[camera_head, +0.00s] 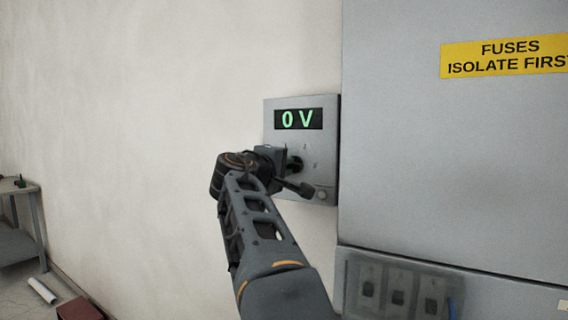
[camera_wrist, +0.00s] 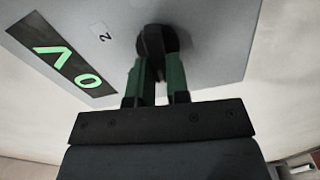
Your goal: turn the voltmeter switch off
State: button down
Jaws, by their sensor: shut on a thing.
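The voltmeter panel (camera_head: 273,112) is a grey plate on the wall, with a display (camera_head: 298,119) reading "0 V" in green. The same display (camera_wrist: 60,65) shows tilted at the left of the wrist view. The dark round switch knob (camera_head: 297,163) is below the display, partly hidden by my arm. In the wrist view the black knob (camera_wrist: 154,40) sits between the green fingers of my gripper (camera_wrist: 157,70), which is shut on it.
A large grey cabinet (camera_head: 440,150) with a yellow "FUSES ISOLATE FIRST" label (camera_head: 505,56) stands right of the panel. A fuse box (camera_head: 400,285) is below it. A table (camera_head: 20,186) and a red box (camera_head: 80,309) are at far left. Bare wall lies left of the panel.

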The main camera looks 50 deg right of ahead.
jog(key=shift+f+n, duration=0.1)
jog(key=shift+n, duration=0.8)
jog(key=c, duration=1.1)
grip_release()
jog(key=b+v, duration=0.1)
jog(key=v, duration=1.3)
jog(key=shift+w+d, duration=0.1)
